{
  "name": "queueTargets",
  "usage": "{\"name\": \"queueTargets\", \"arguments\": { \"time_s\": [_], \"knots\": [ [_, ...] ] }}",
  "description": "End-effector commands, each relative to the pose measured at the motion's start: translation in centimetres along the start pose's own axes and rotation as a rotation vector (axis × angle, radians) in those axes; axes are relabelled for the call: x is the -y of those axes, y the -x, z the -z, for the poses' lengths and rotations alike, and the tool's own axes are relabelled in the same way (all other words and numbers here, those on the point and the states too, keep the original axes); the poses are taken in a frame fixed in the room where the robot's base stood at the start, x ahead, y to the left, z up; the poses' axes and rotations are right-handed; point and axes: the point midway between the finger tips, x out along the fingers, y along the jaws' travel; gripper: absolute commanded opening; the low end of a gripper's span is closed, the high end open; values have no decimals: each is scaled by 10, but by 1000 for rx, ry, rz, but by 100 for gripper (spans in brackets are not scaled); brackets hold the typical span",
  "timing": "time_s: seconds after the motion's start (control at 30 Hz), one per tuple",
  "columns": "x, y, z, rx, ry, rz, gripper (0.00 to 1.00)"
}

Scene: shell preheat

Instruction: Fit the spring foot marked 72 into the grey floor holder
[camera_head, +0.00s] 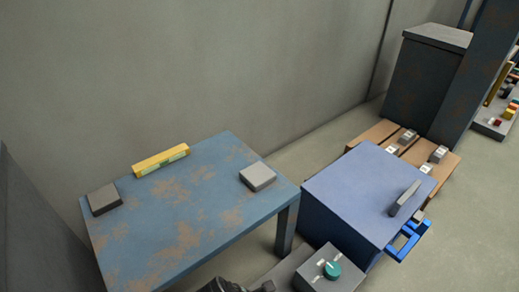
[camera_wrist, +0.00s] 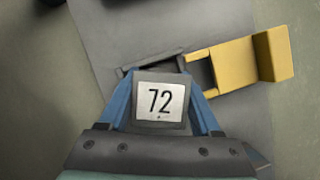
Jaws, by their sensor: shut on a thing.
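My gripper (camera_wrist: 159,76) has blue fingers shut on the spring foot marked 72 (camera_wrist: 158,100), a grey block with a white label facing the wrist camera. Below and beyond it in the wrist view lies a grey floor plate (camera_wrist: 135,30). A dark-edged grey holder (camera_wrist: 178,64) shows on the plate just beyond the foot, partly hidden by it. I cannot tell from this view whether the foot touches the holder or hangs above it. The head view does not clearly show the gripper or the foot.
A yellow bracket (camera_wrist: 260,58) stands right beside the holder. In the head view, a worn blue table (camera_head: 165,230) is at left, and a blue box (camera_head: 365,185) with a handle is at right. A wooden pallet (camera_head: 375,132) with several labelled blocks lies behind it. A teal knob (camera_head: 332,269) is in front.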

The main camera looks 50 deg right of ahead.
Motion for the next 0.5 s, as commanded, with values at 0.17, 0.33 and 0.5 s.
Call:
{"name": "queueTargets", "arguments": {
  "time_s": [0.17,0.33,0.5],
  "knots": [
    [1,-9,4,-8,4,-2,0],
    [2,-11,5,-11,5,3,77],
    [3,-8,3,-11,3,3,77]
  ]
}}
